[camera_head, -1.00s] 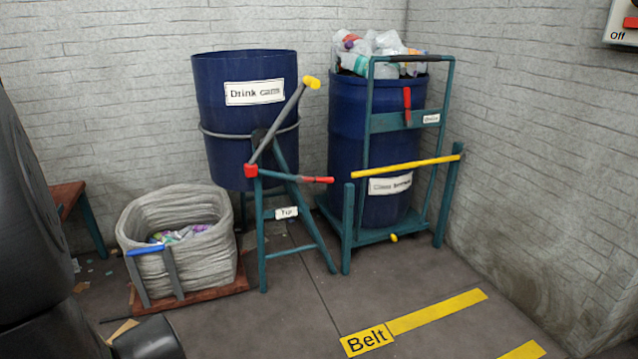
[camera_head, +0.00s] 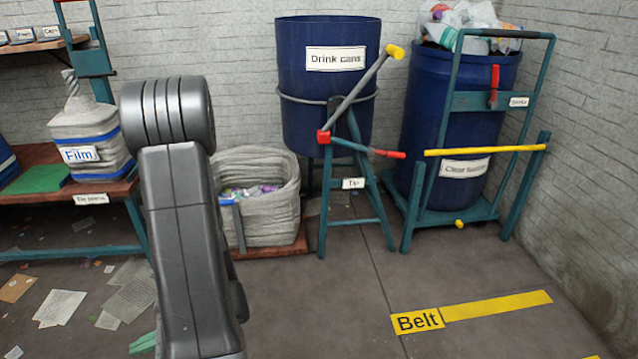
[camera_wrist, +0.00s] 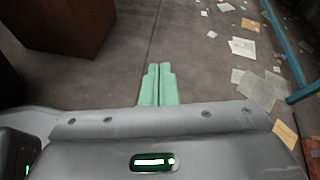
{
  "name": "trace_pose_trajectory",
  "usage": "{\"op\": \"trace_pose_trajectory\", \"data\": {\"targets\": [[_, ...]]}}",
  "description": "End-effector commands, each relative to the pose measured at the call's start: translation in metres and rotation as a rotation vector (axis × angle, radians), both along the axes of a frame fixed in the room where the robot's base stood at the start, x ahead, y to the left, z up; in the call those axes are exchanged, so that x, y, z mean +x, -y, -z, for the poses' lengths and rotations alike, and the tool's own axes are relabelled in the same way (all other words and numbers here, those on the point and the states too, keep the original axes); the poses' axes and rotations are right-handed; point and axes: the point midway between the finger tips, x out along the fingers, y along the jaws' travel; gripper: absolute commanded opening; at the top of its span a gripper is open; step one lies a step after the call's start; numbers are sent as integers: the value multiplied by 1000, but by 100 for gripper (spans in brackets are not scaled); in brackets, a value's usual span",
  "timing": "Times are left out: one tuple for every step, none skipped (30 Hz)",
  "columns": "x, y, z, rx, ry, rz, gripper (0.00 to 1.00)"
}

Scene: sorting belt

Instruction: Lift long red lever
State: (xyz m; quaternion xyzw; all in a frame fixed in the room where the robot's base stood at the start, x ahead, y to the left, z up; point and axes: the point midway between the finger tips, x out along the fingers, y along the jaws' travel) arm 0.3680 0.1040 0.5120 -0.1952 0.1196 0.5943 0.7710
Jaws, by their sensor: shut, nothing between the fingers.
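A short red lever handle (camera_head: 494,85) hangs upright on the teal frame at the right. A red-tipped lever (camera_head: 388,153) sticks out rightward from the tipping stand under the drink cans drum (camera_head: 328,85). I cannot tell for certain which is the long red lever. My gripper (camera_wrist: 159,68) has green fingers, shut together and empty above bare floor in the wrist view. It is far from all three.
A grey sack (camera_head: 262,200) sits on a low board. A workbench (camera_head: 120,187) with a film bag (camera_head: 90,140) stands at the left. A drum of bottles (camera_head: 455,75) is at the right behind a yellow bar (camera_head: 485,150). Floor by the yellow belt marking (camera_head: 495,305) is clear; paper litters the left.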

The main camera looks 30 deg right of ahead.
Motion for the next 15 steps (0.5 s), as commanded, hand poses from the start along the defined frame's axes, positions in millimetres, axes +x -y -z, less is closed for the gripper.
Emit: {"op": "trace_pose_trajectory", "data": {"targets": [[24, 2, 3, 70, -20, 100, 0], [38, 3, 3, 113, -26, 162, 0], [59, 8, 3, 169, -31, 247, 0], [73, 12, 4, 212, -35, 310, 0], [88, 18, 5, 254, -36, 372, 0], [107, 27, 7, 307, -34, 454, 0], [121, 34, 8, 345, -32, 513, 0], [134, 43, 10, 381, -27, 572, 0], [149, 55, 12, 427, -20, 645, 0], [159, 64, 14, 457, -12, 695, 0], [168, 73, 17, 484, -6, 743, 0], [179, 85, 19, 518, 6, 802, 0], [186, 93, 21, 539, 14, 840, 0], [191, 100, 23, 560, 21, 875, 0], [198, 109, 25, 581, 32, 915, 0]]}}
